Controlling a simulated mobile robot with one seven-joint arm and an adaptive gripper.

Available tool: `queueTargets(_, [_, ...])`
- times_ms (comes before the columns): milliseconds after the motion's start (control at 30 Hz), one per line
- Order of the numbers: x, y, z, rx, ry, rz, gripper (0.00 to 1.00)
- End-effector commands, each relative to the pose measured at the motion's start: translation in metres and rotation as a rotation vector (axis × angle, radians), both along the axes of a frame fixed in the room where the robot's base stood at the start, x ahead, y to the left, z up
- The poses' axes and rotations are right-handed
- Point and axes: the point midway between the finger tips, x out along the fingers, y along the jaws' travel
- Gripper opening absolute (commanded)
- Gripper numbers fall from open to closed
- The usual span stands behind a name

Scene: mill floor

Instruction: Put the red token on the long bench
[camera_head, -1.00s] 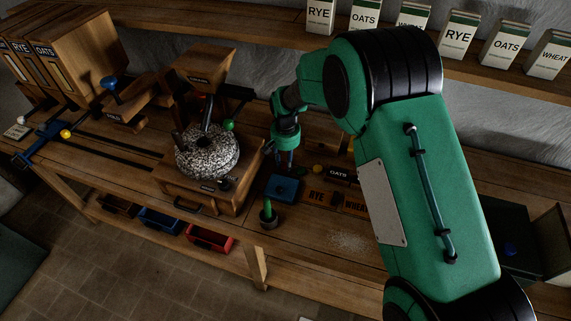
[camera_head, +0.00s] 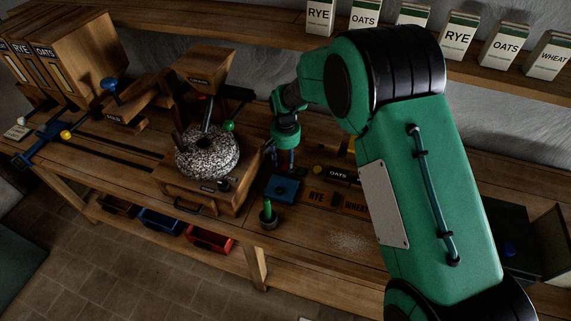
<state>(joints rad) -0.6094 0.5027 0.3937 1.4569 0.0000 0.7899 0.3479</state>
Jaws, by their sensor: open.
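The long wooden bench (camera_head: 292,232) runs across the view, with tools and boxes on it. My gripper (camera_head: 284,164) is at the middle of the bench, fingers pointing down and apart, just above and behind a small blue box (camera_head: 284,188). I see nothing between the fingers, but they are small and dark here. I cannot make out a red token anywhere; my own arm hides part of the bench on the right.
A millstone (camera_head: 207,152) on a wooden stand is left of my gripper. A green-handled tool in a dark cup (camera_head: 268,215) stands in front. Labelled plates (camera_head: 317,198) lie to the right. Blue (camera_head: 160,222) and red (camera_head: 210,240) trays sit below the bench. Labelled cartons line the shelf.

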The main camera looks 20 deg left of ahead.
Motion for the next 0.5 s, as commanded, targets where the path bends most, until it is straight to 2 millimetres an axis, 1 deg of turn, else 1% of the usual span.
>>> queueTargets(500, [0.001,0.0,0.081,0.002,-0.003,0.0,0.46])
